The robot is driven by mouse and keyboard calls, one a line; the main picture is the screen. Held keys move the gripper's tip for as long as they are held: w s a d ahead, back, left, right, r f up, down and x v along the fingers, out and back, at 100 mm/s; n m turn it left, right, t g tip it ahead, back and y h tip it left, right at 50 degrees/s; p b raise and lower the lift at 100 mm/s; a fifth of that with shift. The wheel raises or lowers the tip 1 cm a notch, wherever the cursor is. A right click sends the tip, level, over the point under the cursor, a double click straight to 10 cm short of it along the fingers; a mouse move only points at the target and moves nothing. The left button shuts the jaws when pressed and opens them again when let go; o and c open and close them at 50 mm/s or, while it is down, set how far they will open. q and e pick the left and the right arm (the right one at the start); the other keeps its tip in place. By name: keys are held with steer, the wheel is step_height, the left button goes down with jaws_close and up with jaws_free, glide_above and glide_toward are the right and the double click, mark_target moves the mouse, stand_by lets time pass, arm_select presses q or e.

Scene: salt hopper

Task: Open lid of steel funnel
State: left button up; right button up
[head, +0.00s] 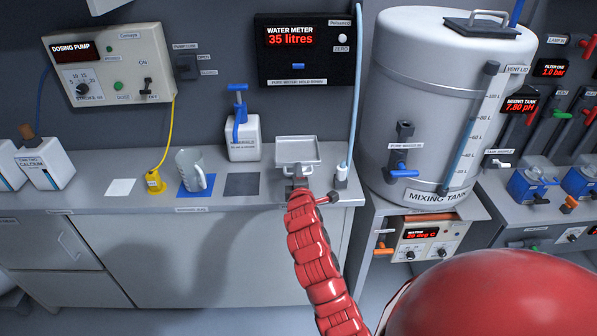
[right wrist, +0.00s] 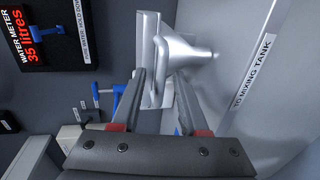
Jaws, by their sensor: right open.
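The steel funnel shows in the head view as a square steel top (head: 297,150) at the right end of the counter, beside the mixing tank. Its lid appears to lie flat and shut. In the right wrist view the funnel (right wrist: 185,52) is turned sideways, with its flat plate edge at the left and its cone to the right. My right gripper (head: 297,180) is at the near edge of the funnel top. In the right wrist view its fingers (right wrist: 160,76) are spread on either side of the plate edge and hold nothing; contact is unclear. My left gripper is out of view.
The mixing tank (head: 415,110) stands close on the right. A pale hose (head: 355,95) hangs beside the funnel. A white jug with a blue pump (head: 243,138) and a beaker (head: 191,172) stand to the left. A water meter (head: 305,65) is on the wall behind.

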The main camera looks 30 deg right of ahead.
steer(key=shift+w+d+f, duration=0.15)
steer(key=shift+w+d, duration=0.1)
steer(key=shift+w, duration=0.2)
jaws_close()
stand_by(1.2)
